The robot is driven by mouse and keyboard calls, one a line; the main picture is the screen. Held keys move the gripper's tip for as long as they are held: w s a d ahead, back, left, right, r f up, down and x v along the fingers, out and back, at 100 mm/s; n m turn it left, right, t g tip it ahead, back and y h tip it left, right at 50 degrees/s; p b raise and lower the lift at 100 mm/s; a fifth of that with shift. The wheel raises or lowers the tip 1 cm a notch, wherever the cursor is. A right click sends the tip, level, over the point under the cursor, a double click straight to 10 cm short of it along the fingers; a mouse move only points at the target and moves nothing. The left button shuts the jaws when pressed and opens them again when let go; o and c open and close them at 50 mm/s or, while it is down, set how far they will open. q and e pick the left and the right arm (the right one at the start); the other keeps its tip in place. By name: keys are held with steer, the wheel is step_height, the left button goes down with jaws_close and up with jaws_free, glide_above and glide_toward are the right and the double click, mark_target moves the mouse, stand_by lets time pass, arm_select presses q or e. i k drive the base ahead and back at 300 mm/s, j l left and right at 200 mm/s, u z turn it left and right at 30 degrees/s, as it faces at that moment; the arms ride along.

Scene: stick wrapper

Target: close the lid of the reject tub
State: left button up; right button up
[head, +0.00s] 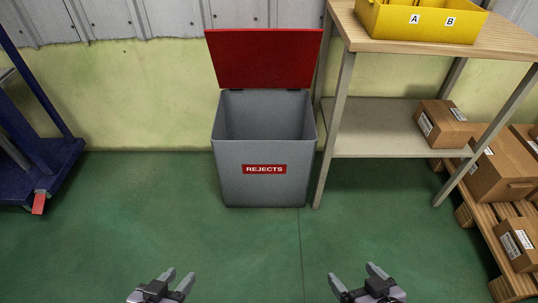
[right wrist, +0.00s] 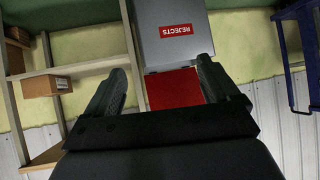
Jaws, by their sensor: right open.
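The grey reject tub (head: 233,178) stands on the green floor against the wall, with a red REJECTS label on its front. Its red lid (head: 264,58) is hinged at the back and stands open, tilted up over the rear rim. The tub looks empty in the part that shows. My left gripper (head: 181,271) and my right gripper (head: 350,270) are low in the head view, in front of the tub and apart from it. Both are open and empty. The right wrist view shows the tub (right wrist: 165,48) and the lid (right wrist: 174,90) upside down, beyond the open fingers.
A wooden-topped shelf unit (head: 388,139) stands close to the tub's right side, with a yellow bin (head: 400,24) on top and a carton (head: 443,126) below. Cartons on a pallet (head: 465,218) are at right. A blue cart (head: 50,158) is at left. The floor before the tub is clear.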

mark_target(241, 58)
steer(key=i+l, duration=0.4)
steer(key=l, duration=0.2)
steer(key=i+l+u, duration=0.1)
steer(key=u, duration=0.3)
steer(key=i+l+u, duration=0.1)
steer(key=l+u, duration=0.15)
steer(key=u, duration=0.15)
